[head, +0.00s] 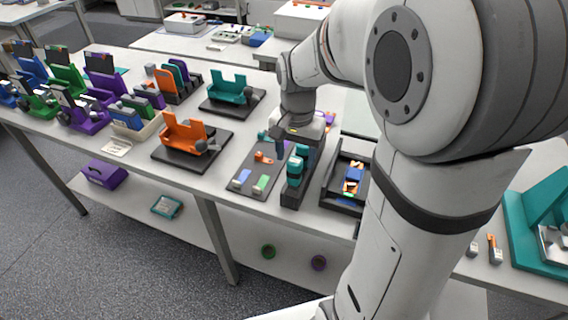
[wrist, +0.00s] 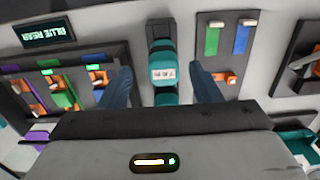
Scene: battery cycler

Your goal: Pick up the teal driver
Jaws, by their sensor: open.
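The teal driver (head: 295,168) stands in a narrow black holder (head: 291,194) on the table, in the middle of the head view. In the wrist view the driver (wrist: 162,52) shows a white label and black bands, at the top centre. My gripper (wrist: 162,88) is open, with one blue-grey finger on each side of the driver in the picture. In the head view my gripper (head: 292,147) is right over the driver's holder. I cannot tell whether the fingers touch the driver. The palm hides the lower part of the wrist view.
A grey mat (head: 242,178) with blue, green and orange parts lies left of the holder. A black tray (head: 334,199) with coloured parts lies close on its right. Orange (head: 185,137) and teal (head: 232,90) fixtures stand farther left. A sign (wrist: 48,33) shows in the wrist view.

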